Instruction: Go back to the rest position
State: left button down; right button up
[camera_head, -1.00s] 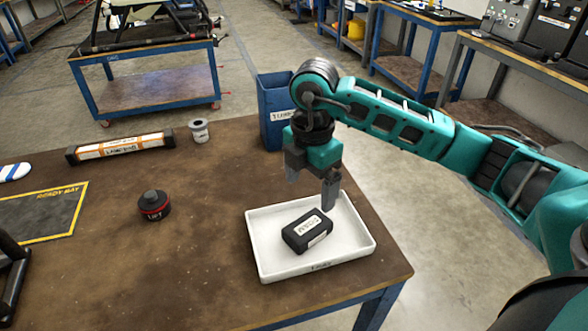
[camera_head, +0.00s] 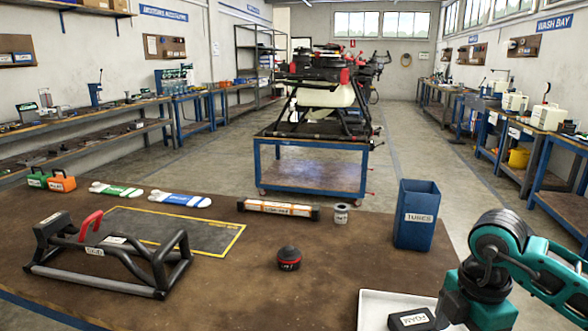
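My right arm's wrist (camera_head: 480,292) shows at the lower right, over the right part of the white tray (camera_head: 372,312). Its fingers are cut off by the bottom edge of the view. A black block labelled FOAM (camera_head: 411,319) lies in the tray, partly cut off by the frame. My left gripper is not in view.
A black and red LIFT puck (camera_head: 289,258), a black frame with a red handle (camera_head: 110,255) and a mat (camera_head: 165,230) are on the table. A blue TUBES bin (camera_head: 416,215) stands at its right edge. A drone (camera_head: 318,90) sits on a cart behind.

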jog(key=s+a+f+n+g+y, duration=0.1)
jog(key=s+a+n+y, duration=0.3)
jog(key=a, duration=0.5)
jog(key=s+a+f+n+g+y, duration=0.1)
jog(key=s+a+y, duration=0.1)
jog(key=a+y, duration=0.5)
jog(key=a+r+t+y, duration=0.2)
jog(key=a+r+y, duration=0.3)
jog(key=a+y, duration=0.15)
jog(key=w+d+m+t+h, duration=0.1)
jog(key=w+d+m+t, duration=0.3)
jog(key=m+t, duration=0.85)
jog(key=d+f+m+t+h, duration=0.5)
jog(key=f+m+h, duration=0.2)
jog(key=f+h, duration=0.2)
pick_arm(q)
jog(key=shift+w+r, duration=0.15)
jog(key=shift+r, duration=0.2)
pick_arm(e)
jog(key=s+d+f+m+g+h, duration=0.1)
jog(key=s+d+f+g+h, duration=0.1)
jog(key=f, duration=0.5)
jog(key=s+d+f+m+g+h, duration=0.1)
jog(key=s+d+f+g+h, duration=0.2)
jog(key=s+f, duration=0.4)
jog(key=shift+s+f+m+g, duration=0.2)
jog(key=shift+f+m+g, duration=0.25)
jog(key=shift+g, duration=0.4)
